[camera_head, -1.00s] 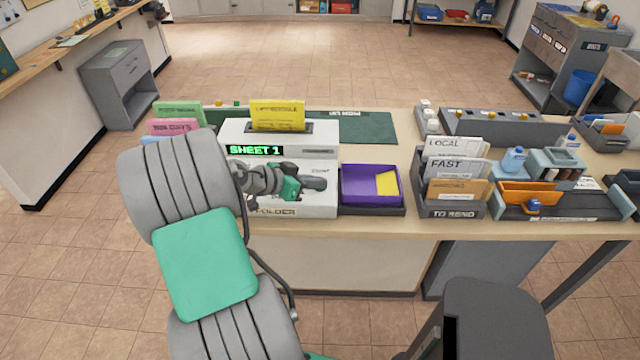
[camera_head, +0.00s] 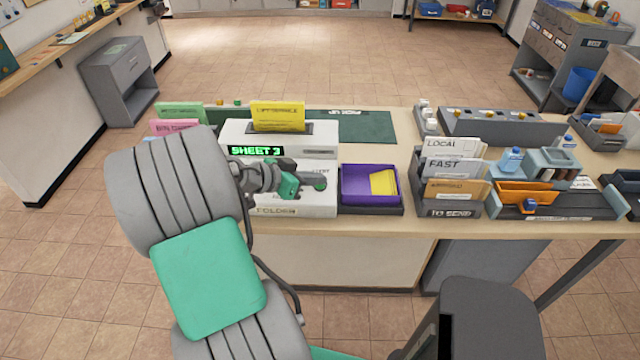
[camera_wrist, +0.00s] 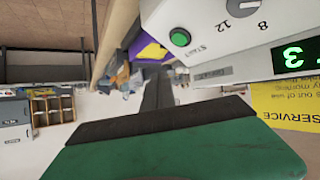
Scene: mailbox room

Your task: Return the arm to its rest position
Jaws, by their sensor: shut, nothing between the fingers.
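My arm bends in front of the counter (camera_head: 350,262). My gripper (camera_head: 318,183) is in front of the white folder machine (camera_head: 240,205), near its right side and left of the purple tray (camera_head: 372,171). It is shut and empty. In the wrist view my gripper (camera_wrist: 158,92) points away past the machine's front (camera_wrist: 216,50), which shows a green START button (camera_wrist: 180,38), a dial and a green digit 3. My arm hides part of the machine's left side.
The machine's display (camera_head: 255,151) reads SHEET 3, with a yellow sheet (camera_head: 277,116) standing on top. A yellow paper (camera_head: 383,183) lies in the purple tray. The TO SEND rack (camera_head: 450,211) stands to the right. A green mat (camera_head: 360,127) lies behind.

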